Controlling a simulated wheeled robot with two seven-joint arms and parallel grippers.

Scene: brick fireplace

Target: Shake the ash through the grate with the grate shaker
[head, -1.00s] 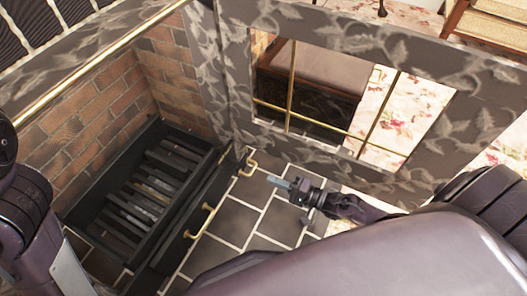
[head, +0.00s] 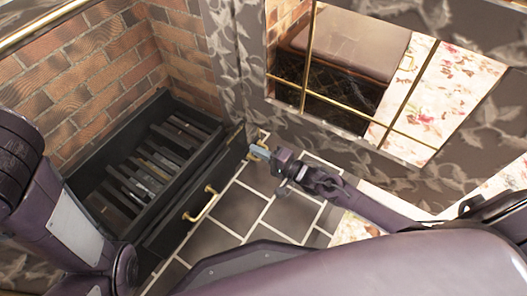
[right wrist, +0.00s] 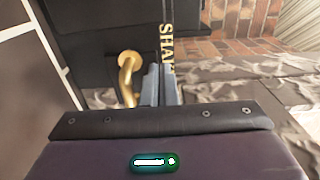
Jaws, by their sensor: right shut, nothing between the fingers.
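The dark grate (head: 150,172) with its slats lies in the black firebox tray inside the brick hearth. The shaker's brass handle (head: 263,134) is at the right end of the black front. In the right wrist view the curved brass handle (right wrist: 127,72) stands out from a dark panel with gold lettering beginning "SHA", partly hidden by my fingers. My right gripper (head: 259,152) is shut and empty, close to this handle. In the wrist view its fingers (right wrist: 159,86) are just right of the handle; I cannot tell whether they touch. My left arm shows at left; its gripper does not.
A second brass handle (head: 201,204) sits on the drawer front below the grate. The dark tiled hearth floor (head: 242,207) is clear in front. Brick walls enclose the firebox.

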